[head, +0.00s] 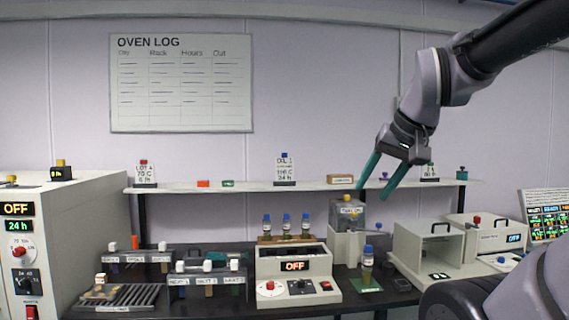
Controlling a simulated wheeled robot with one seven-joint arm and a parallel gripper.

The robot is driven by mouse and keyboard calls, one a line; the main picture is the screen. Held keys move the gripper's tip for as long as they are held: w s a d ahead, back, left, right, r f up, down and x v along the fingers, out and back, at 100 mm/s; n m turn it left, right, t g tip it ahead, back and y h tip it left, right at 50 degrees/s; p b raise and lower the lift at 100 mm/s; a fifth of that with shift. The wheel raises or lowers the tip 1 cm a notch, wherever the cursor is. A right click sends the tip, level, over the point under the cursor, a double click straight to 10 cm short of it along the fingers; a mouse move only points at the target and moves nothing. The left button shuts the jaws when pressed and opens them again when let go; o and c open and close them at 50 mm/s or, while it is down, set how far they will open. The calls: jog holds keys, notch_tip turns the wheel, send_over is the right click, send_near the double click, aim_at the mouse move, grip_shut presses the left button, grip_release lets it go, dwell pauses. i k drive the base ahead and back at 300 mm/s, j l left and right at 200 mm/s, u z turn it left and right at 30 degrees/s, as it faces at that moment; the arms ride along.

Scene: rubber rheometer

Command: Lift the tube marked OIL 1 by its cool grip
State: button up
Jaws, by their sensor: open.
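Three tubes with blue caps (286,225) stand upright in a row in a rack behind the grey heater unit with a red OFF display. Another blue-capped tube (367,262) stands upright on a green pad at the right of that unit. Tube markings are too small to read, so I cannot tell which is OIL 1.
The shelf (240,187) runs behind the bench, near my fingers. A grey device with a yellow knob (347,231) stands between the rack and the lone tube. An open-fronted box (427,250) stands at the right. An oven (75,235) fills the left.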

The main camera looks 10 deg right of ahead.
aim_at(305, 228)
jog(key=i+j, duration=0.1)
jog(key=i, duration=0.75)
